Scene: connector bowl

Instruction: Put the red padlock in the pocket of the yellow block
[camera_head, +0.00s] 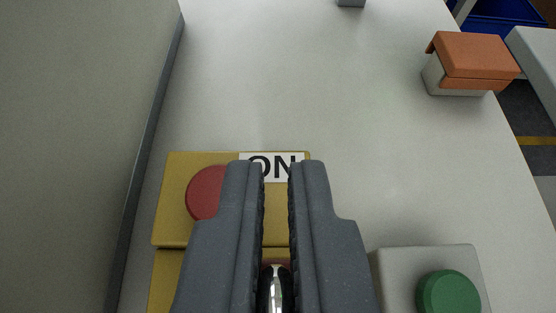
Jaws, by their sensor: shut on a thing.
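My gripper (277,170) reaches over the yellow block (175,213) at the lower middle of the view. Its two dark grey fingers are shut on the red padlock, with a narrow gap between their tips. Of the padlock, a shiny metal part (276,288) and a little dark red show low between the fingers; the rest is hidden. The yellow block has a round red disc (203,192) and a white "ON" label (284,165) on top. The fingers cover much of the block, and I cannot make out its pocket.
A grey block with a green button (448,292) stands at lower right. An orange-topped box (472,60) is at upper right near the table's edge. A tall grey panel (80,150) borders the left.

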